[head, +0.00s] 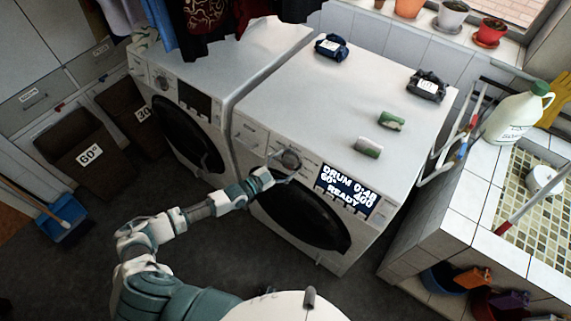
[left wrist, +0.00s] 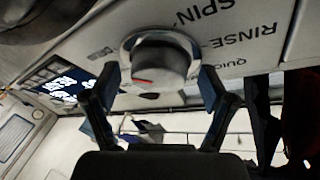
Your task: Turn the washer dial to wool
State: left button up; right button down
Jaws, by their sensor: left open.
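The washer dial (head: 291,159) is a round knob on the front panel of the nearer white washer (head: 268,90). In the left wrist view the dial (left wrist: 160,60) is a dark knob in a shiny ring, with a red mark at its lower left. The words SPIN, RINSE and QUICK show beside it; I cannot see a wool label. My left gripper (left wrist: 158,88) is open, with one finger on each side of the dial; contact is unclear. In the head view my left gripper (head: 281,169) is at the dial. My right gripper is out of view.
The washer's display (head: 347,190) reads DRUM 0:48, 60°, 400 and READY. Below is its dark round door (head: 305,220). Two small green-and-white blocks (head: 391,121) and two dark bundles (head: 427,85) lie on top. A second washer (head: 185,95) stands left. A tiled sink (head: 530,215) is right.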

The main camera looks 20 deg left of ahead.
pick_arm(q)
jog(key=shift+a, duration=0.15)
jog(key=c, duration=1.2)
jog(key=shift+r, duration=0.1)
